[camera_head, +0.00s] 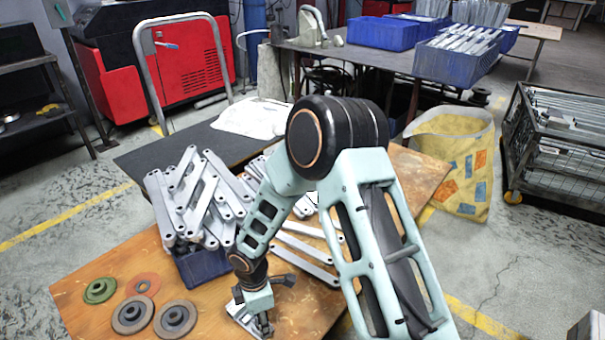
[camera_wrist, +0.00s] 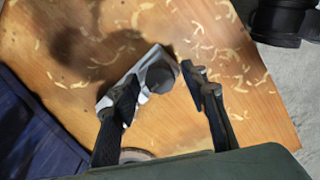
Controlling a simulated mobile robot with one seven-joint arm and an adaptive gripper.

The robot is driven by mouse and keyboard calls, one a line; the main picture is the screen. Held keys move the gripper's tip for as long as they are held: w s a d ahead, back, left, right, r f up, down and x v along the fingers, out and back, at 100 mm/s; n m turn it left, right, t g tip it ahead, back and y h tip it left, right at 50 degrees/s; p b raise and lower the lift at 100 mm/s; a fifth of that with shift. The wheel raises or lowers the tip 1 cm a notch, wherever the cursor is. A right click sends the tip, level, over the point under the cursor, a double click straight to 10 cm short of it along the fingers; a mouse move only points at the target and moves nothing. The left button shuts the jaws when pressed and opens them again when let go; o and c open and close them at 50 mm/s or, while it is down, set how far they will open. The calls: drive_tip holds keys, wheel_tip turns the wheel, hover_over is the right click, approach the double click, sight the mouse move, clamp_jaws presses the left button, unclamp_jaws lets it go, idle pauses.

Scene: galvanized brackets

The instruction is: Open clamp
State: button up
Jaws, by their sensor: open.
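My gripper (camera_wrist: 161,73) is open above the wooden table, its two dark fingers well apart. A small silvery metal piece (camera_wrist: 158,55) with a dark round part lies between and beyond the fingers in the wrist view. The left finger overlaps this piece in the picture; I cannot tell whether they touch. The right finger stands apart from it. In the head view my gripper (camera_head: 262,322) is low at the table's front, and the metal piece (camera_head: 241,318) shows just left of it, partly hidden. I cannot tell for sure whether this piece is a clamp.
A blue bin (camera_head: 198,270) heaped with galvanized brackets (camera_head: 195,195) stands left of my gripper. Several grinding discs (camera_head: 133,314) lie at the table's left front. More flat brackets (camera_head: 300,246) lie behind my arm. The wooden table (camera_head: 120,262) has bare patches between them.

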drive_tip(key=m+b, duration=0.2)
drive_tip(key=m, duration=0.3)
drive_tip(key=shift+f+m, duration=0.1)
drive_tip(key=shift+m, duration=0.3)
drive_tip(key=m+b, duration=0.1)
drive_tip(key=m, duration=0.3)
drive_tip(key=shift+b, duration=0.3)
drive_tip(key=c, duration=1.1)
